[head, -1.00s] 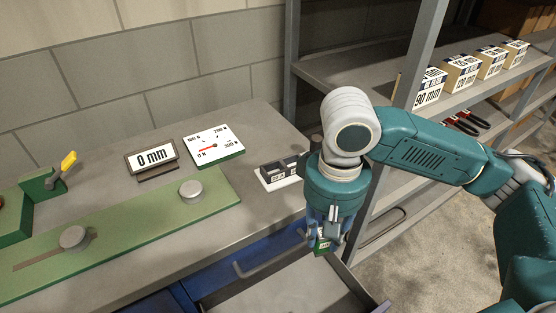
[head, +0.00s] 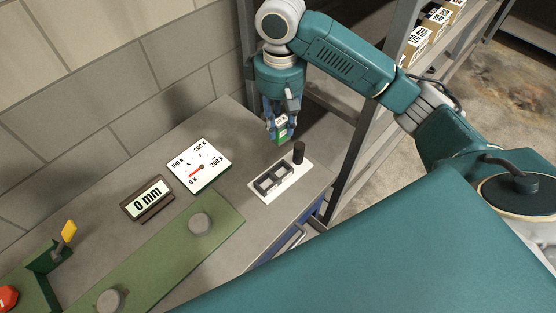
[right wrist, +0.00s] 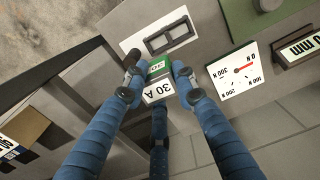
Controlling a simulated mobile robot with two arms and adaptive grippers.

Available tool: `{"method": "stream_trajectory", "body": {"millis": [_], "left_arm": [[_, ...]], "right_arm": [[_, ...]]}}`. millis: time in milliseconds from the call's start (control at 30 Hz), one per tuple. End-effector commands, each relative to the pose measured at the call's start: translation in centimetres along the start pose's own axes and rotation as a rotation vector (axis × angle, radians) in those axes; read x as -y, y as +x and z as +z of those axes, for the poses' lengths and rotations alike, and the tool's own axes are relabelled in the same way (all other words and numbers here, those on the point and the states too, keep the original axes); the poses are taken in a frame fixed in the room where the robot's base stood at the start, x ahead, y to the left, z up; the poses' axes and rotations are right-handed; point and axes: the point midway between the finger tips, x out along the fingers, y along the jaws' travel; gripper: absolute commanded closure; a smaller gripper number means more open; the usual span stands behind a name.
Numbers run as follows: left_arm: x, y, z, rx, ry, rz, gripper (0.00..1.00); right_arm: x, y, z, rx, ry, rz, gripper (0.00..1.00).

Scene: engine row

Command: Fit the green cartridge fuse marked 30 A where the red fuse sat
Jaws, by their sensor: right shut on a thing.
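My right gripper (head: 281,128) is shut on the green fuse (head: 282,135) and holds it in the air above the bench, just behind the fuse holder. In the right wrist view the fuse (right wrist: 158,88) has a white face marked 30 A, and the blue fingers (right wrist: 160,78) are around it. The fuse holder, a black frame with two compartments on a white plate (head: 265,195), lies on the bench and also shows in the right wrist view (right wrist: 168,38). Both compartments look empty. No red fuse shows. My left gripper is out of view.
A black post (head: 299,152) stands at the holder's right end, close to the fuse. A shelf post (head: 360,150) rises at right.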

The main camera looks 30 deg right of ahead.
Motion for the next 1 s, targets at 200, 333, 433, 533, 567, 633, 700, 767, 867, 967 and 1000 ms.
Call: {"method": "stream_trajectory", "body": {"millis": [200, 333, 433, 533, 567, 633, 700, 767, 867, 967, 1000], "left_arm": [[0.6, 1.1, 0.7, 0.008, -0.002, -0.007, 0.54], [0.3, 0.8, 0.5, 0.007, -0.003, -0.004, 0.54], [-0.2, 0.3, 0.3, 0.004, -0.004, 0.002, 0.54], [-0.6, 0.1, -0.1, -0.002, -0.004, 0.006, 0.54], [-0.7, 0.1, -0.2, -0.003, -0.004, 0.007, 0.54], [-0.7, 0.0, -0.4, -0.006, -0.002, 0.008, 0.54], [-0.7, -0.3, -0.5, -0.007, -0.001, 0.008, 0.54], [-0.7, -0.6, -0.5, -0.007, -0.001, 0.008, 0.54], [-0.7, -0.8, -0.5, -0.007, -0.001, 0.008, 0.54], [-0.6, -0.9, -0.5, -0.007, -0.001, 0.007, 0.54], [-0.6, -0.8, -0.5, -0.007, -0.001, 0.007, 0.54]], "right_arm": [[0.3, 6.6, 0.2, 0.006, 0.002, -0.007, 1.00], [0.1, 9.3, 0.2, 0.005, 0.003, -0.002, 1.00], [0.0, 11.0, 0.1, 0.004, 0.002, 0.000, 1.00], [0.0, 12.1, 0.0, 0.001, 0.002, 0.000, 1.00], [0.0, 12.3, 0.0, 0.000, 0.001, -0.001, 1.00], [0.0, 12.8, 0.0, 0.001, 0.002, -0.001, 1.00], [0.0, 13.8, 0.1, 0.003, 0.003, 0.000, 1.00], [0.1, 14.7, 0.1, 0.004, 0.003, -0.001, 1.00], [0.0, 16.1, 0.1, 0.002, 0.003, 0.000, 1.00], [0.0, 16.7, 0.0, 0.000, 0.002, 0.000, 1.00], [0.0, 16.8, 0.0, -0.001, 0.001, 0.000, 1.00]]}}
